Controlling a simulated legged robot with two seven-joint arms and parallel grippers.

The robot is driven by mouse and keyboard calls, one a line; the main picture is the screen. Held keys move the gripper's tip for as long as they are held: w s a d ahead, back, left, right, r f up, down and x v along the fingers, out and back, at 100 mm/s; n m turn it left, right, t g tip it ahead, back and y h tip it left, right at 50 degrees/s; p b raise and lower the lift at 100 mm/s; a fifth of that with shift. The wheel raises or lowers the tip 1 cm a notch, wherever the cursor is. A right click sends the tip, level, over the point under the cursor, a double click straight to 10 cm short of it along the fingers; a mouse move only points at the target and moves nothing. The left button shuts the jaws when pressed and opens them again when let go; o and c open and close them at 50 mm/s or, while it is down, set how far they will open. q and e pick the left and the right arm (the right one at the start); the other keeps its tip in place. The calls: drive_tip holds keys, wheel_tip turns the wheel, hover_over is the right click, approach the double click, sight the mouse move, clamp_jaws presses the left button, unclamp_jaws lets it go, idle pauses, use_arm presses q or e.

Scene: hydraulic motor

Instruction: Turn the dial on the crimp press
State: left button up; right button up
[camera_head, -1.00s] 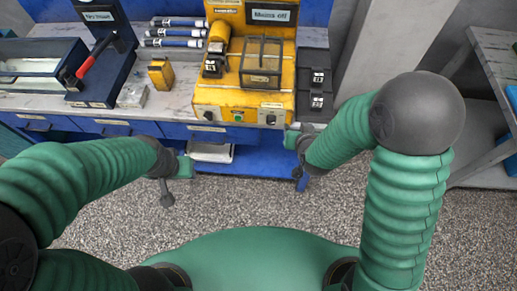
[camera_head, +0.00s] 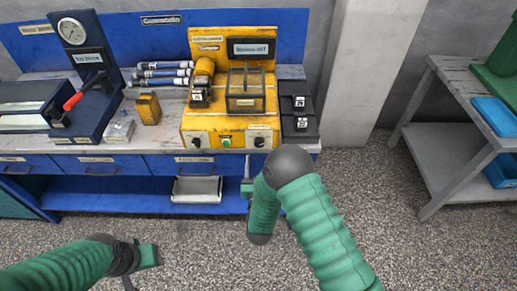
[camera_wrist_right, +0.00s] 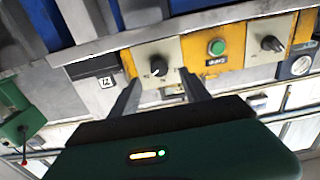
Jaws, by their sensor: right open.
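The yellow crimp press (camera_head: 212,123) stands on the bench with a display reading like "Machine OFF". Its front panel has a left dial (camera_head: 196,142), a green button (camera_head: 227,141) and a right dial (camera_head: 260,141). My right gripper (camera_head: 247,187) is below the panel's right end, partly hidden by my arm. In the right wrist view, the open, empty fingers (camera_wrist_right: 160,92) point at the panel, with the right dial (camera_wrist_right: 158,67) between them and just beyond their tips. Contact cannot be told. My left gripper (camera_head: 148,256) is low at the left, away from the bench; its fingers are unclear.
Black blocks (camera_head: 299,124) sit right of the press. A small yellow block (camera_head: 148,108) and a red-handled tool (camera_head: 74,101) are at its left. A grey side table (camera_head: 437,85) stands at the right. The floor before the bench is clear.

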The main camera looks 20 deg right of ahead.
sight(259, 146)
drive_tip(key=x, duration=0.6)
drive_tip(key=shift+w+f, duration=0.15)
drive_tip(key=shift+w+d, duration=0.1)
drive_tip(key=shift+d, duration=0.25)
drive_tip(key=shift+a, duration=0.3)
drive_tip(key=c, duration=1.1)
drive_tip(key=shift+d, duration=0.1)
clamp_jaws()
